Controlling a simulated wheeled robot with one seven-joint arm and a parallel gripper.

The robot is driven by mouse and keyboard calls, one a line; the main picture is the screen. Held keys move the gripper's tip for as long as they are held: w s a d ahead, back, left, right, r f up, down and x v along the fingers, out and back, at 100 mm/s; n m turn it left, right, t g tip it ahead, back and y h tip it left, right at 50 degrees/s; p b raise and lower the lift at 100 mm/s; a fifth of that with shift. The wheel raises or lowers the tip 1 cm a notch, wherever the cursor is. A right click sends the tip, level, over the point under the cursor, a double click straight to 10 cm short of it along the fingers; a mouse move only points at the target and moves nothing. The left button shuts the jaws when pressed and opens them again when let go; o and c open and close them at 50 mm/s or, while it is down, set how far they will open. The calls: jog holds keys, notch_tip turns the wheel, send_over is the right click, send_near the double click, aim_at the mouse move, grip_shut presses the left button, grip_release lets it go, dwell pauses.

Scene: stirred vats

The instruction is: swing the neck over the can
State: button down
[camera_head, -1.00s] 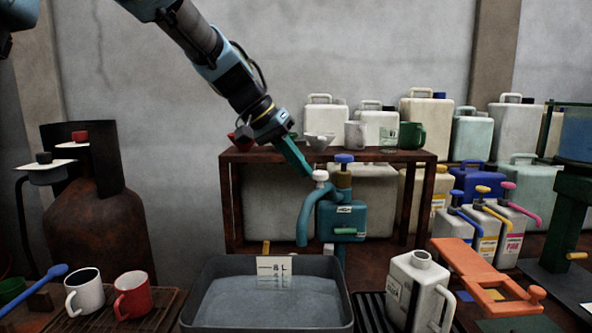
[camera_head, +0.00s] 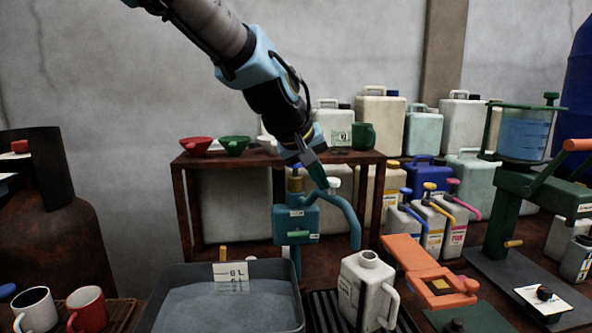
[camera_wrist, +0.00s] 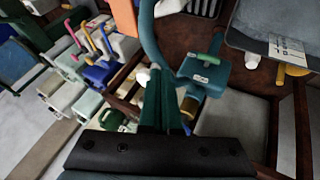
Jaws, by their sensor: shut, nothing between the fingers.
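The teal curved neck (camera_head: 345,207) runs from the teal valve block (camera_head: 296,222) out to the right and bends down. Its open end hangs near the mouth of the pale can (camera_head: 366,285), slightly left of the mouth in the picture; whether it is exactly over it I cannot tell. A white knob (camera_head: 333,183) sits on the neck. My gripper (camera_head: 320,184) is shut and empty beside the neck near the knob; I cannot tell whether it touches. In the wrist view my green fingers (camera_wrist: 165,115) are together beside the neck (camera_wrist: 147,38).
A grey tank (camera_head: 165,312) of liquid with a label stands left of the can. An orange bracket (camera_head: 418,262) lies right of it. A rusty shelf (camera_head: 184,215) with bowls and cups is behind. Mugs (camera_head: 86,310) stand at the left, a green press (camera_head: 520,203) at the right.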

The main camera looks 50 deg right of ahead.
aim_at(337, 197)
jog(key=d, duration=0.1)
jog(key=s+d+p, duration=0.1)
jog(key=d, duration=0.1)
jog(key=shift+s+d, duration=0.35)
jog(key=shift+d, duration=0.05)
jog(key=shift+s+d+r+p, duration=0.1)
jog(key=shift+d+p, duration=0.25)
jog(key=shift+d, duration=0.1)
